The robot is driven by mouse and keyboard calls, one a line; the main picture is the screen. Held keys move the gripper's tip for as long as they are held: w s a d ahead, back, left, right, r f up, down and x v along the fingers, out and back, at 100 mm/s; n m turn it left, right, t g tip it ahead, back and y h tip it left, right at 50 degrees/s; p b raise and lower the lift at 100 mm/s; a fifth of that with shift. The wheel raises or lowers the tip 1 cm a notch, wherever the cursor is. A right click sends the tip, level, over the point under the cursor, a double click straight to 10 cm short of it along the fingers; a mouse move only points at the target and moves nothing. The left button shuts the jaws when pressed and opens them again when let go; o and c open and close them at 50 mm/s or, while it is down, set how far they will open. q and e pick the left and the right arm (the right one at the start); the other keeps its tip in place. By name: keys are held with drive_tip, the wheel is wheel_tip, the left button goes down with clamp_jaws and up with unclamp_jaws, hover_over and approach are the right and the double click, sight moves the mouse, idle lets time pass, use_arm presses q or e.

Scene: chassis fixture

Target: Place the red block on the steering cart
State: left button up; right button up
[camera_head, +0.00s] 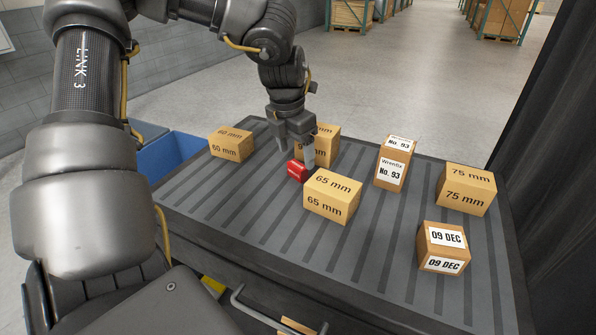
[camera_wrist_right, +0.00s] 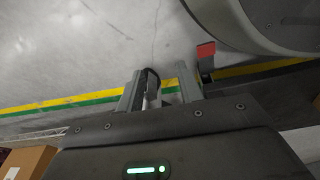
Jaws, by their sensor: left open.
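The small red block (camera_head: 297,171) is on or just above the dark ribbed top (camera_head: 230,205), between several cardboard boxes. My left gripper (camera_head: 297,150) points down right at the block, with its fingers apart. One finger is behind the block's left side and the other is by its right end. I cannot tell whether they touch it. Nothing in view is marked as the steering cart; the ribbed top has a handle (camera_head: 238,297) at its near edge. My right gripper (camera_wrist_right: 160,85) shows in the right wrist view with its fingers apart and no block between them, away from the boxes.
A 65 mm box (camera_head: 332,196) stands close to the right of the block, and another box (camera_head: 325,146) is just behind the gripper. A 60 mm box (camera_head: 232,145) is to the left. A blue bin (camera_head: 185,152) is beyond the left edge. The front left of the top is clear.

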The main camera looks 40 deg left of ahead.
sight(297, 165)
use_arm(q)
drive_tip(key=shift+w+a+f, duration=0.1)
drive_tip(key=shift+w+f, duration=0.05)
drive_tip(key=shift+f, duration=0.7)
drive_tip(key=shift+w+d+f, duration=0.1)
drive_tip(key=shift+w+f, duration=0.1)
drive_tip(key=shift+f, duration=0.65)
drive_tip(key=shift+w+a+f, duration=0.1)
drive_tip(key=shift+w+f, duration=0.05)
drive_tip(key=shift+f, duration=0.7)
drive_tip(key=c, duration=1.1)
